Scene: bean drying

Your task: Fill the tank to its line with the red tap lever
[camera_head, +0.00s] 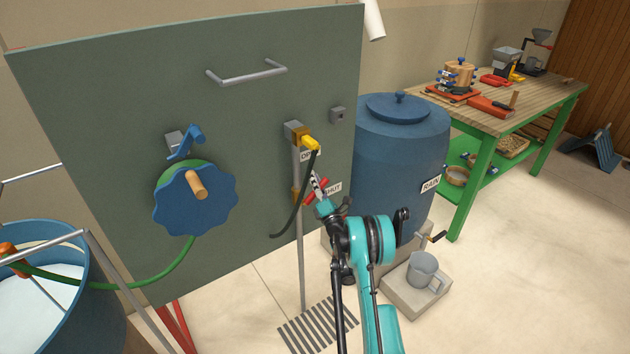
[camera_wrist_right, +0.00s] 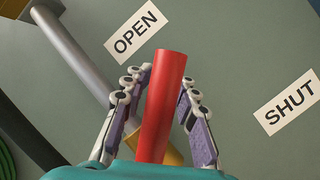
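The red tap lever (camera_head: 323,185) is beside the grey standpipe on the green board, close to the SHUT label (camera_head: 334,188). My right gripper also shows in the head view (camera_head: 317,184). A blue open tub (camera_head: 80,247) with pale contents, possibly the tank, stands at lower left; no fill line is discernible. My left gripper is out of view.
The green board (camera_head: 100,100) carries a blue handwheel (camera_head: 170,210) with a green hose. A black hose (camera_head: 294,205) hangs from the yellow fitting (camera_head: 311,144). The blue RAIN barrel (camera_head: 400,150), a grey jug (camera_head: 421,270) and a workbench (camera_head: 548,98) stand to the right.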

